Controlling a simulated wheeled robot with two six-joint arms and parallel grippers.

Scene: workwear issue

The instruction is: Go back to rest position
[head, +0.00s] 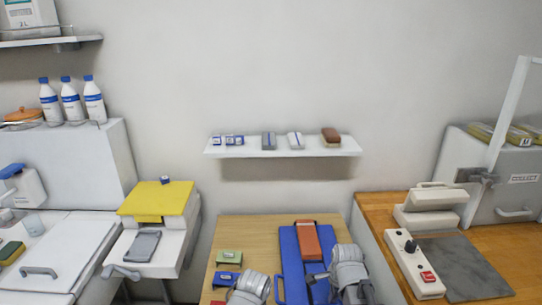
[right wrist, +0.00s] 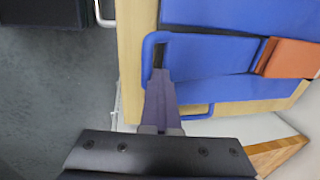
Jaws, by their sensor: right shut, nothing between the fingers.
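My right gripper (head: 316,278) is shut and empty. An orange-brown block (head: 306,241) lies on the board and also shows in the right wrist view (right wrist: 290,58). My left arm shows at the bottom edge of the head view, but its fingers cannot be made out.
Green (head: 229,257) and blue (head: 226,279) small boxes lie on the wooden table (head: 250,229), left of the board. A wall shelf (head: 283,147) holds small items. A yellow-topped machine (head: 155,200) stands left; a control box with a red button (head: 415,264) stands right.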

